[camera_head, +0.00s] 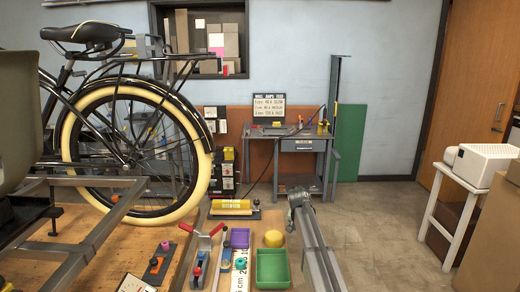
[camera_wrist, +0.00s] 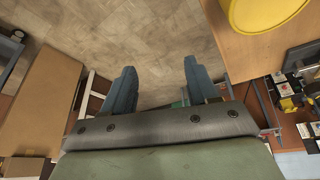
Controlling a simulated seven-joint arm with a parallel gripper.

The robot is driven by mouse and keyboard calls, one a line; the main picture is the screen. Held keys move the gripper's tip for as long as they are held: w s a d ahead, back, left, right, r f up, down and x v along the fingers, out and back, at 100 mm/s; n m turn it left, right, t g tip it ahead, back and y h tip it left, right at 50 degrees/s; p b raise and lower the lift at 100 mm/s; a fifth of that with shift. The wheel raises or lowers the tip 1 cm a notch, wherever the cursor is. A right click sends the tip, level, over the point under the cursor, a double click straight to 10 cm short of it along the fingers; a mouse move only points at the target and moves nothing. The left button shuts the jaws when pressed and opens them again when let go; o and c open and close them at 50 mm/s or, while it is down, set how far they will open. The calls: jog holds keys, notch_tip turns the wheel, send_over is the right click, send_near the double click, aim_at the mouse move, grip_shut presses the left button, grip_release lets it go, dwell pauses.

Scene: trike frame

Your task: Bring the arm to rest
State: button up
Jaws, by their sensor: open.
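My gripper (camera_wrist: 160,68) shows in the wrist view. Its two blue-grey fingers stand well apart, and nothing is held between them. Bare tiled floor shows beyond the gap. The grey cross-bar and the green body below it fill the bottom of that view. In the head view, a narrow grey metal structure runs along the table's right edge and ends in a grey-green head; I cannot tell for sure whether it is my arm.
A yellow round thing (camera_wrist: 265,8) sits on the wooden table near my gripper. The table also carries a green tray (camera_head: 272,268), a purple bin (camera_head: 239,238) and tools. A bicycle wheel (camera_head: 196,195) stands left. Cardboard boxes (camera_head: 492,240) and a white stool (camera_head: 455,195) stand right. Floor between is clear.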

jog(key=s+d+f+g, duration=0.1)
jog(key=s+d+f, duration=0.35)
jog(key=f, duration=0.25)
jog(key=s+d+f, duration=0.4)
jog(key=s+f, duration=0.2)
jog(key=f, duration=0.1)
jog(key=s+f+g, duration=0.3)
jog(key=s+f, duration=1.1)
jog(key=s+a+f+n+g, duration=0.1)
jog(key=s+a+f+g, duration=0.1)
jog(key=s, duration=1.2)
jog(key=s+a+f+n+g+y, duration=0.1)
jog(key=s+a+f, duration=0.3)
jog(key=s, duration=1.1)
jog(key=s+a+f+n+g+y, duration=0.1)
jog(key=s+f, duration=0.5)
jog(key=s, duration=0.8)
jog(key=a+n+g, duration=0.1)
jog(key=a+g, duration=0.1)
jog(key=shift+s+f+n+g, duration=0.15)
jog(key=shift+f+n+g, duration=0.2)
jog(key=shift+n+g, duration=0.05)
